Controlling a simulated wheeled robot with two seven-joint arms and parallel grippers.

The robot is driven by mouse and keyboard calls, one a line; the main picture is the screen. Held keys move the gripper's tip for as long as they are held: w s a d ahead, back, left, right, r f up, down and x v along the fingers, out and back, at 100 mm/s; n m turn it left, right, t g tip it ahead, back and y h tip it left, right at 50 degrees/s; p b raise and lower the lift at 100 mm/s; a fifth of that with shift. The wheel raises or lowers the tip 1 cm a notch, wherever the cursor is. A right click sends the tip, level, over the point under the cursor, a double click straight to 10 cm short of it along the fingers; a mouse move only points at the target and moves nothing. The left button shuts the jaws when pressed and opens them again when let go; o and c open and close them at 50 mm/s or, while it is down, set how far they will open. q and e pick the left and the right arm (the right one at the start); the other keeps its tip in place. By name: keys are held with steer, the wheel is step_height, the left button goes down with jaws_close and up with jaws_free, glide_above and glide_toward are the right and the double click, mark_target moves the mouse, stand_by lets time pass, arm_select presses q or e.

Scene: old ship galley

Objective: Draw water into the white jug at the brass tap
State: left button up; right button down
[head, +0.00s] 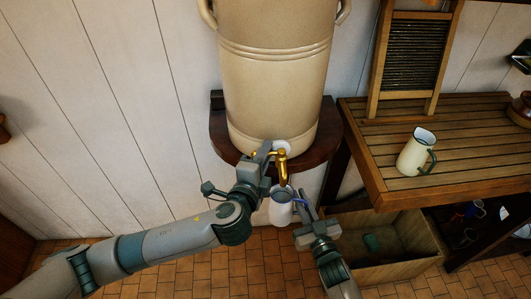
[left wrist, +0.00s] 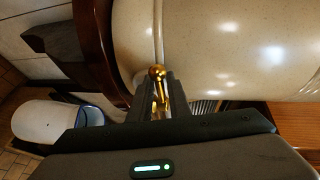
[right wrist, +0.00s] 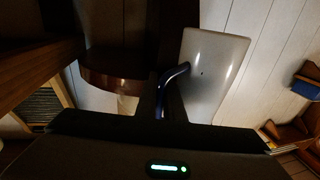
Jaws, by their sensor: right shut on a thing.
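The brass tap (head: 283,168) sticks out low on the front of a large beige crock (head: 275,75). My left gripper (head: 264,152) is at the tap's top; in the left wrist view its fingers stand apart on both sides of the brass tap handle (left wrist: 157,73). The white jug (head: 281,211) hangs upright under the spout, above the floor. My right gripper (head: 300,203) is shut on its blue handle (right wrist: 172,75); the jug's white side (right wrist: 212,70) shows in the right wrist view. The jug's inside and any water cannot be made out.
The crock stands on a dark wooden wall shelf (head: 222,137). To the right a slatted table (head: 460,150) bears a cream jug with a green handle (head: 415,155) and a washboard (head: 412,55). Below it is an open wooden crate (head: 385,272). The tiled floor at left is clear.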

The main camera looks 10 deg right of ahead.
arm_select(q)
jaws_close()
steer(key=shift+s+d, duration=0.1)
steer(key=shift+s, duration=0.05)
steer(key=shift+s+f+n+y, duration=0.1)
steer(key=shift+n+y, duration=0.3)
steer(key=shift+y, duration=0.1)
steer(key=shift+s+n+t+y, duration=0.2)
steer(key=shift+n+y, duration=0.3)
steer(key=shift+y, duration=0.25)
steer(key=shift+s+n+t+y, duration=0.2)
steer(key=shift+n+y, duration=0.3)
steer(key=shift+y, duration=0.25)
steer(key=shift+o, duration=2.2)
jaws_free()
steer(key=shift+w, duration=0.1)
